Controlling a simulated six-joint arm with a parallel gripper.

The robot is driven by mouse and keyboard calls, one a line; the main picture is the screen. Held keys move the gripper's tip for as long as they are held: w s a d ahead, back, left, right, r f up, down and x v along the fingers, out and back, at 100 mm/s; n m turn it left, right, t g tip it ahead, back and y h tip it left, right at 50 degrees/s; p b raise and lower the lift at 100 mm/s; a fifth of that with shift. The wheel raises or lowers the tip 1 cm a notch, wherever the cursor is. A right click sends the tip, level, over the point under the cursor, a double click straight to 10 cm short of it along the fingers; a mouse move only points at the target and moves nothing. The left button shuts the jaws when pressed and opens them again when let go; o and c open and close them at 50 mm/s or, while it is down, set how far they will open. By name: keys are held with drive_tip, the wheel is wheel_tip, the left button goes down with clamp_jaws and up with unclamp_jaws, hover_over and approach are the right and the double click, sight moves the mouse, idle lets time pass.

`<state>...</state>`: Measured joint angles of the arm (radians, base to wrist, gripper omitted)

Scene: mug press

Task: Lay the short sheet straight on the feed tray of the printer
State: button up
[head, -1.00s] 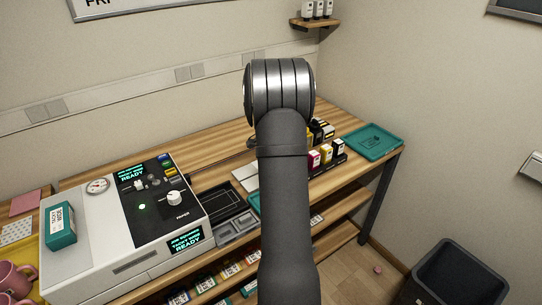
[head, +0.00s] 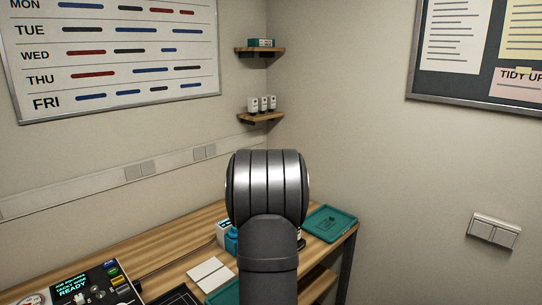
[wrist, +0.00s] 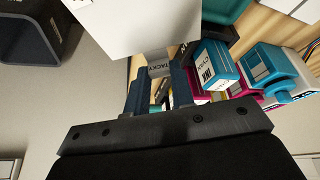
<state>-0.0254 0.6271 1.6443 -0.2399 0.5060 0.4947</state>
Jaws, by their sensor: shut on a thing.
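In the wrist view, my gripper (wrist: 159,77) is shut on a small grey block labelled TACKY (wrist: 160,66). A plain white sheet (wrist: 145,25) spreads out just beyond the block, seemingly touching it; how they join is hidden. The sheet's far edge runs out of the picture. In the head view, my arm hides the gripper and whatever it holds. Only a corner of the printer (head: 95,288), with a READY display, shows at the bottom left. A dark tray-like part (head: 178,296) beside it is cut off by the picture's edge; I cannot tell if it is the feed tray.
White paper pieces (head: 210,274) lie on the wooden table. A teal tray (head: 330,222) sits at its right end. A dark bin (wrist: 35,35) shows at left.

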drive_tip(key=s+d+f+n+y, duration=0.1)
drive_tip(key=s+d+f+n, duration=0.25)
drive_tip(key=d, duration=0.25)
drive_tip(key=s+a+f, duration=0.6)
drive_tip(key=a+f, duration=0.1)
drive_tip(key=shift+s+d+r, duration=0.1)
